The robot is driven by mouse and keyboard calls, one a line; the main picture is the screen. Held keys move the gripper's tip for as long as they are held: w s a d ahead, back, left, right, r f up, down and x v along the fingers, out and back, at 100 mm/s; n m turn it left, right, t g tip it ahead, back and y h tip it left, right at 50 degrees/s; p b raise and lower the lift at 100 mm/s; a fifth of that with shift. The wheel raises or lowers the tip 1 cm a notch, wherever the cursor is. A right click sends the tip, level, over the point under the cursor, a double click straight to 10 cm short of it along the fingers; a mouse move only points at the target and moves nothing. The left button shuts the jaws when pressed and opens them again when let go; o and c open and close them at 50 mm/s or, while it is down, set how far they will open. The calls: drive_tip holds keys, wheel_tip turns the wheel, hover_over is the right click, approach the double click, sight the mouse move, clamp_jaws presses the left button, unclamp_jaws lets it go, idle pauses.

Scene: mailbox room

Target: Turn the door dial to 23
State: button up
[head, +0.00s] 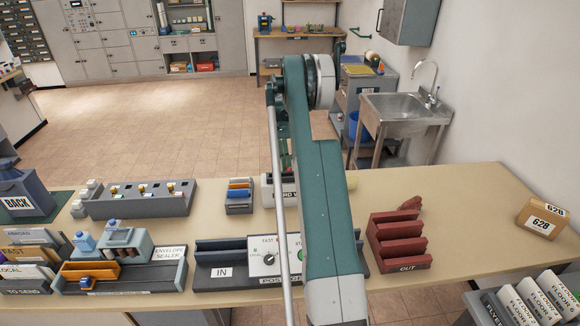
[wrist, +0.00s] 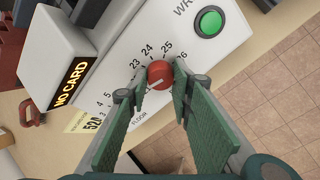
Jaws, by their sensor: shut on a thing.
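The red door dial (wrist: 160,74) sits on the sloped white face of a card writer box (wrist: 130,45) in the wrist view. Printed numbers ring it, with 23, 24, 25 and 26 along its upper side and 4 and 5 at lower left. A short pale mark shows on the dial, but I cannot tell which number it points at. My gripper (wrist: 158,88) is shut on the dial, one green finger on each side. In the head view my arm hides the dial and gripper; only a sliver of the box (head: 267,194) shows.
In the wrist view, a green button (wrist: 208,21) and a NO CARD display (wrist: 73,82) are on the box. In the head view, a postage machine (head: 265,262), a red OUT rack (head: 398,243) and a small card rack (head: 239,196) stand nearby. The counter's right part is mostly clear.

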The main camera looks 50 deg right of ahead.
drive_tip(key=o, duration=0.9)
drive_tip(key=shift+v, duration=6.05)
